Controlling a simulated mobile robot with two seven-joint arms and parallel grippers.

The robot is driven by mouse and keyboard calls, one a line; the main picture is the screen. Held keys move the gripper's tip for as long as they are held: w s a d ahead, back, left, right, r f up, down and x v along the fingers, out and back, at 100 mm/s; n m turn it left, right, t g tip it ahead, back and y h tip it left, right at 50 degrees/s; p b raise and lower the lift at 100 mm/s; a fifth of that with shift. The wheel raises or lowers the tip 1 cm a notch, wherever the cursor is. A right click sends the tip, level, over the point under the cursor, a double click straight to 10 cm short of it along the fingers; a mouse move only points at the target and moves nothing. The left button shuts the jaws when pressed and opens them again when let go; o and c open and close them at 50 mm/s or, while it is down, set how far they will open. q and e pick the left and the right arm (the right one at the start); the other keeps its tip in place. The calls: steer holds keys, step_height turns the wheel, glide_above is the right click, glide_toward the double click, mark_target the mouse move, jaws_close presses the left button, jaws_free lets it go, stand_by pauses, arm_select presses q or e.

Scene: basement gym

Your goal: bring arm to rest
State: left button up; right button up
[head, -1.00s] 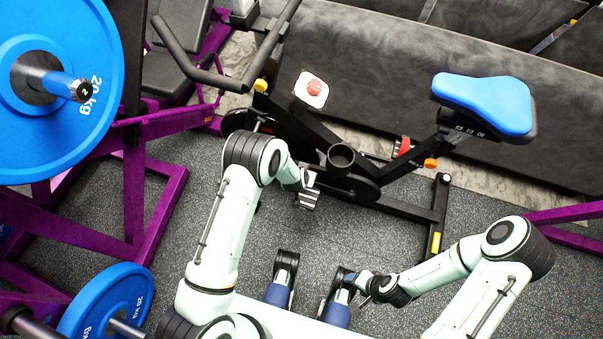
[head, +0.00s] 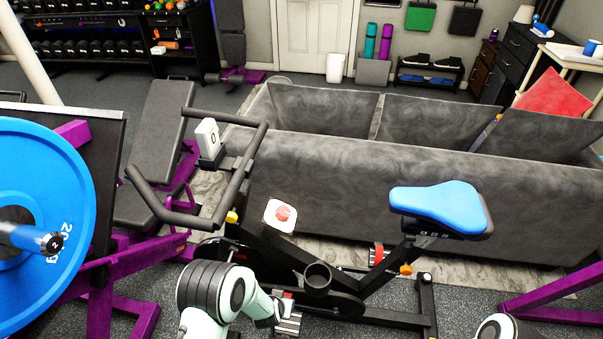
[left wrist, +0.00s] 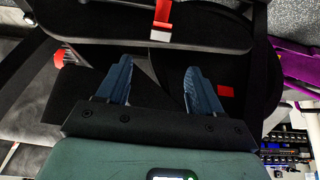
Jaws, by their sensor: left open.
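My left gripper (left wrist: 155,66) shows in the left wrist view with its two blue fingers apart and nothing between them. Dark parts of the exercise bike (left wrist: 200,35), with a red strap (left wrist: 162,15), lie beyond the fingers; I cannot tell how near they are. In the head view my left arm (head: 215,292) is bent in front of the exercise bike (head: 318,282), and its fingers cannot be made out. Of my right arm (head: 497,328) only a rounded joint shows at the bottom edge. My right gripper is out of view.
A blue weight plate (head: 45,190) on a purple-framed rack stands close at left. The bike's handlebar (head: 245,165) and blue seat (head: 440,207) stick up ahead. A grey sofa (head: 380,200) stands behind the bike. Purple bars (head: 545,300) lie at lower right.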

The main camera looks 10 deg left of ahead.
arm_select(q)
steer(key=s+a+f+n+g, duration=0.1)
steer(key=s+f+g, duration=0.15)
steer(key=s, duration=0.45)
steer(key=s+a+f+n+g, duration=0.1)
steer(key=s+f, duration=0.2)
steer(key=s, duration=0.3)
steer(key=s+d+r+n+g+h, duration=0.1)
steer(key=s+d+n+g+h, duration=0.2)
steer(key=s, duration=1.4)
step_height(320, 180, up, 12)
steer(key=w+p, duration=0.1)
steer(key=p, duration=1.2)
steer(key=shift+w+r+m, duration=0.15)
steer(key=shift+w+m, duration=0.05)
steer(key=shift+m, duration=0.1)
arm_select(e)
step_height(320, 180, up, 12)
steer(key=shift+w+r+g, duration=0.15)
steer(key=shift+w+g, duration=0.15)
steer(key=shift+w, duration=0.05)
arm_select(q)
steer(key=shift+s+g, duration=0.1)
steer(key=shift+g, duration=0.15)
arm_select(e)
steer(key=shift+s, duration=0.1)
arm_select(q)
steer(key=shift+o, duration=0.3)
